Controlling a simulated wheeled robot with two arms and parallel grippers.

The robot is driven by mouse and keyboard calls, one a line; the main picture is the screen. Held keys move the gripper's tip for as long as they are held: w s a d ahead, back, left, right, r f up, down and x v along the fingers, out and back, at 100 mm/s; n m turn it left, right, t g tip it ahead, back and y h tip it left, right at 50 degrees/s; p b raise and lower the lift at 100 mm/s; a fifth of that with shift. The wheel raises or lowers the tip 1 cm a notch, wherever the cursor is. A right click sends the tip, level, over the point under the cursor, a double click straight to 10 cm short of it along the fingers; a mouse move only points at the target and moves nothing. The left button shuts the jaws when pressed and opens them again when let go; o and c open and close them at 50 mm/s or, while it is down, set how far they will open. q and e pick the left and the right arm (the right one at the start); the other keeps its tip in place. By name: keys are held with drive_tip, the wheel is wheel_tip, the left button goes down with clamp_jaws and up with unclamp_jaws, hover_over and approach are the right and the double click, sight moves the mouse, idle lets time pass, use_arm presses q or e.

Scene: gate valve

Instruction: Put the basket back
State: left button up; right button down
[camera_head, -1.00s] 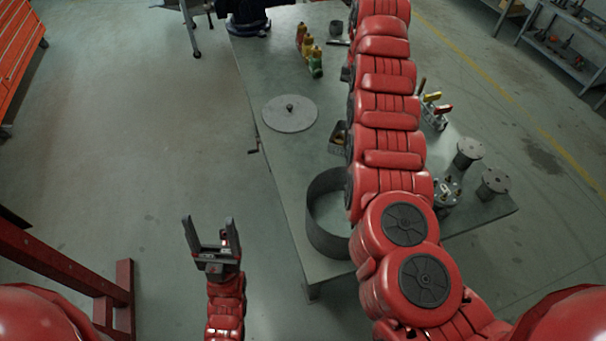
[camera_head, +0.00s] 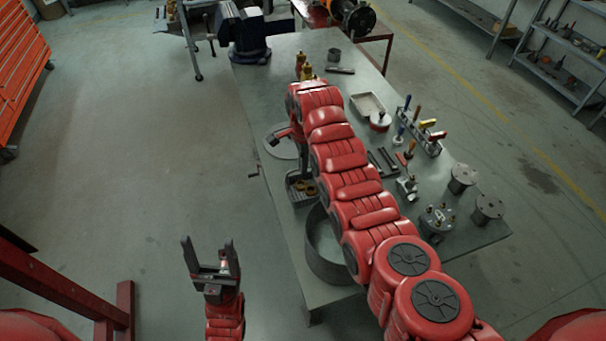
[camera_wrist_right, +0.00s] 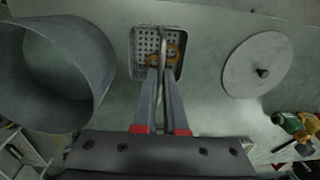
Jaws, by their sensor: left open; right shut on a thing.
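The basket (camera_head: 291,194) is a small dark perforated tray with yellow-orange parts inside, between the grey cylinder (camera_head: 318,262) and the round disc lid (camera_head: 274,150) on the table. It also shows in the right wrist view (camera_wrist_right: 140,42), under an upright handle. My right gripper (camera_head: 306,178) reaches down over it; in the wrist view its fingers (camera_wrist_right: 163,66) are shut on the handle. I cannot tell whether the basket touches the table. My left gripper (camera_head: 208,244) is open and empty, left of the table.
The open cylinder stands close to the basket, also in the wrist view (camera_wrist_right: 95,60), and the knobbed lid (camera_wrist_right: 240,70) lies on its other side. A light tray (camera_head: 366,101), a tool rack (camera_head: 430,147) and several metal parts lie right of my arm. Bottles (camera_head: 301,64) stand further back.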

wheel_tip(320, 180, down, 4)
drive_tip(key=shift+f+p, duration=0.1)
drive_tip(key=shift+p, duration=0.45)
drive_tip(key=shift+f, duration=0.15)
drive_tip(key=c, duration=1)
unclamp_jaws()
